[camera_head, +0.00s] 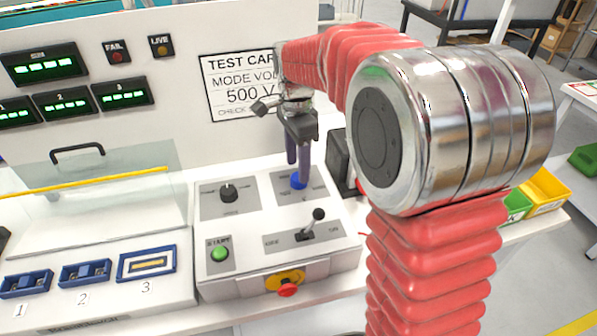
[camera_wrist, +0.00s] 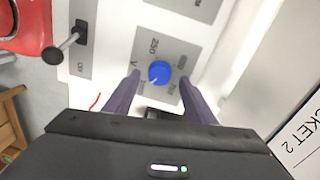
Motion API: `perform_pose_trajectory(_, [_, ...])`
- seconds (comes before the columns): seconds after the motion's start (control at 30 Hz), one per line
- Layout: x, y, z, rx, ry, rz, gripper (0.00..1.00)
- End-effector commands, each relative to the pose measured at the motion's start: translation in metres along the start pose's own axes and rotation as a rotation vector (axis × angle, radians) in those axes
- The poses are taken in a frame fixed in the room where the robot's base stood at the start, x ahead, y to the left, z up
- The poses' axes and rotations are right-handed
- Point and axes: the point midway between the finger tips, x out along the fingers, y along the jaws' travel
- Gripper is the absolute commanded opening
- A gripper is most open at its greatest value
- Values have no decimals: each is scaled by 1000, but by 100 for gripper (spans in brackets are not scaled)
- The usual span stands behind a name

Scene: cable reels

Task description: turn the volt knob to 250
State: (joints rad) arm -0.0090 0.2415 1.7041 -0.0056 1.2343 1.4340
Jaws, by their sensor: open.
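The volt knob is the blue knob (camera_head: 299,181) on the back right of the sloped control panel (camera_head: 237,238). It also shows in the wrist view (camera_wrist: 159,71), on a grey plate with a "250" label above it and other labels around it that are too small to read surely. A pale mark on the knob seems to point to the lower left there. My gripper (camera_head: 298,158) points down over the knob. In the wrist view its two dark purple fingers (camera_wrist: 159,78) are open, one on each side of the knob, with gaps showing. I cannot tell fingertip height.
A black knob (camera_head: 228,193) sits left of the blue knob. A toggle lever (camera_head: 313,222), a green start button (camera_head: 219,253) and a red stop button (camera_head: 287,289) are nearer the front. A card (camera_head: 243,84) on the back wall reads "500 V". Numbered sockets (camera_head: 84,273) lie left.

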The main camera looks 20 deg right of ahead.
Motion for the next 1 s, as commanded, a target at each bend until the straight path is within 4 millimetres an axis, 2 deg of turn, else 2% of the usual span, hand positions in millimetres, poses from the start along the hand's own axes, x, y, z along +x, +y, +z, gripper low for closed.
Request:
perform_pose_trajectory(0.1, [17, 0, 0, 0, 0, 3, 50])
perform_pose_trajectory(0.23, [28, 0, 0, 0, 0, 2, 50])
perform_pose_trajectory(0.6, [33, 0, 0, 0, 0, -1, 50])
perform_pose_trajectory(1.0, [33, 0, 0, -1, 0, 0, 22])
